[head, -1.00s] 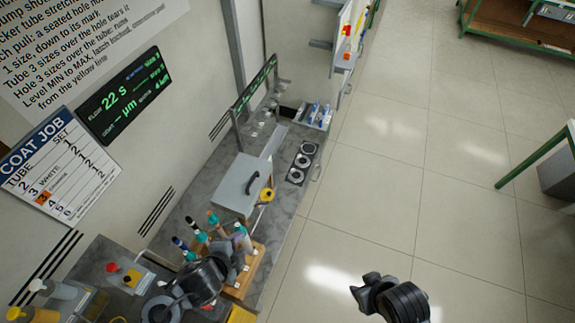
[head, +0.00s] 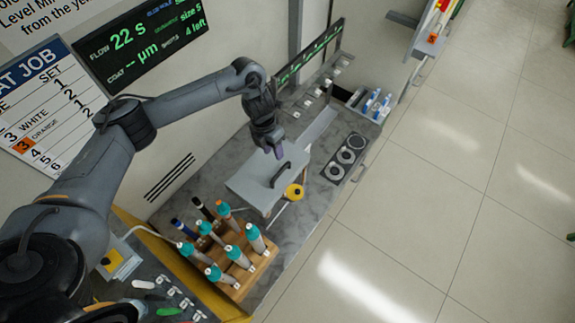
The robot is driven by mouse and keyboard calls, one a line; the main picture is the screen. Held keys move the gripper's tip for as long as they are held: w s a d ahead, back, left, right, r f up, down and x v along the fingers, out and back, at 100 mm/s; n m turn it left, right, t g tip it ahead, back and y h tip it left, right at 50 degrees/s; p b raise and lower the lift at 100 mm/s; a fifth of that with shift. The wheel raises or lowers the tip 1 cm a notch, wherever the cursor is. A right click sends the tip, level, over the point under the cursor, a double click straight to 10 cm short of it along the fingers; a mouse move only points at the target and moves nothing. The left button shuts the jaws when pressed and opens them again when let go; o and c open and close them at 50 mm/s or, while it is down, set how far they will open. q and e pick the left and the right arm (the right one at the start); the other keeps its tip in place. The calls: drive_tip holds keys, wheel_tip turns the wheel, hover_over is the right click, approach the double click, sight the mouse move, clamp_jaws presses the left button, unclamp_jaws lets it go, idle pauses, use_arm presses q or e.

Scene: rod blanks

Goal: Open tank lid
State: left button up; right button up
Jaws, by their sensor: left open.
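The tank lid (head: 248,186) is a flat light-grey plate on the bench, and it lies closed. A dark curved handle (head: 281,174) stands on its right part. My left gripper (head: 273,153) points down just above and behind the handle in the picture; its jaws are open and hold nothing I can see. Whether the fingertips touch the handle I cannot tell. My right gripper is not in view.
A wooden rack (head: 234,268) with several teal-capped tubes stands in front of the lid. A yellow round piece (head: 294,191) sits by the lid's right edge. A dark panel with round wells (head: 345,158) lies to the right. Open floor lies beyond the bench.

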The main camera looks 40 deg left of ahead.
sight(280, 172)
use_arm(q)
drive_tip(key=f, duration=0.3)
drive_tip(key=d+f, duration=0.1)
drive_tip(key=f, duration=0.2)
drive_tip(key=d+f, duration=0.1)
drive_tip(key=f, duration=0.2)
drive_tip(key=shift+s+d+f+b, duration=0.1)
drive_tip(key=shift+f+b, duration=0.25)
drive_tip(key=shift+b, duration=0.05)
clamp_jaws()
